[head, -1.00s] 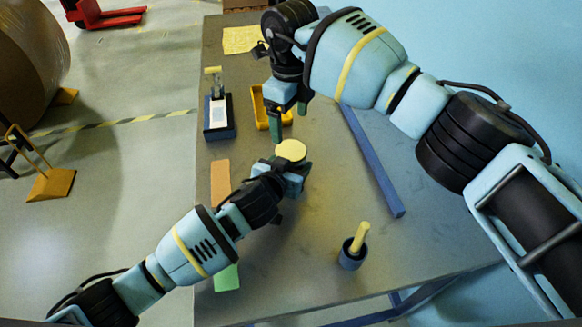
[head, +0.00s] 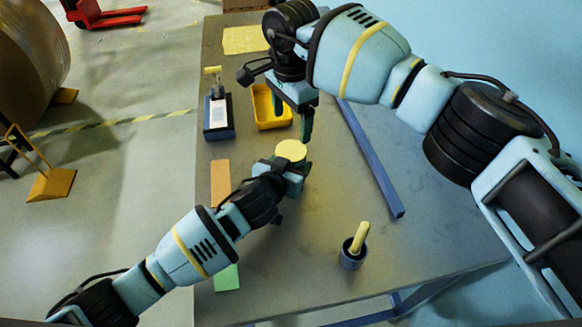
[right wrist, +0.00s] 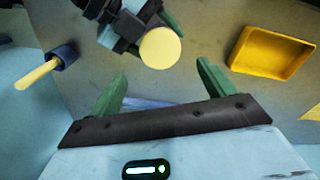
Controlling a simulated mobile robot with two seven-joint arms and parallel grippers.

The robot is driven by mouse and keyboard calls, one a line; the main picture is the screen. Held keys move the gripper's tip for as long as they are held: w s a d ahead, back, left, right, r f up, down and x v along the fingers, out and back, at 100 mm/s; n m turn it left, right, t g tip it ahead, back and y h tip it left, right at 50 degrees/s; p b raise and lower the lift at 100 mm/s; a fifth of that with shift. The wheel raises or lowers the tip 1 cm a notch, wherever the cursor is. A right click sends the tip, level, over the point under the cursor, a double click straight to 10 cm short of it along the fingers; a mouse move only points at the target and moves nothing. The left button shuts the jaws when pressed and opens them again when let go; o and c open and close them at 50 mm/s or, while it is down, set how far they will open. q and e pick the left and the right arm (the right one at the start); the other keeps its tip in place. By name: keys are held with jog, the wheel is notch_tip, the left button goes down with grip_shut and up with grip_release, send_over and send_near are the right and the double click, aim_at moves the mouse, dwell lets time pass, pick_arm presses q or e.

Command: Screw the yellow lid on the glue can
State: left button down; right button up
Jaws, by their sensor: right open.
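A round pale yellow disc, the yellow lid (head: 291,150), sits level on top of what my left gripper (head: 287,178) holds. It also shows in the right wrist view (right wrist: 160,48). The glue can under it is almost wholly hidden by the lid and the left jaws, which are closed around it. I cannot tell how tightly the lid sits. My right gripper (head: 306,122) is open and empty, just behind and above the lid. In the right wrist view the lid lies beyond its two green fingers (right wrist: 162,68), apart from them.
An empty yellow tray (head: 272,124) lies behind the can. A dark stand with a white label (head: 218,115) is left of it. A dark cup with a yellow stick (head: 353,257) stands front right. A blue bar (head: 370,158) lies on the right. Orange and green pads lie left.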

aim_at(291, 151)
jog(key=shift+f, duration=4.05)
jog(key=c, duration=1)
jog(key=shift+m, duration=1.7)
jog(key=o, duration=1.1)
jog(key=shift+r, duration=0.1)
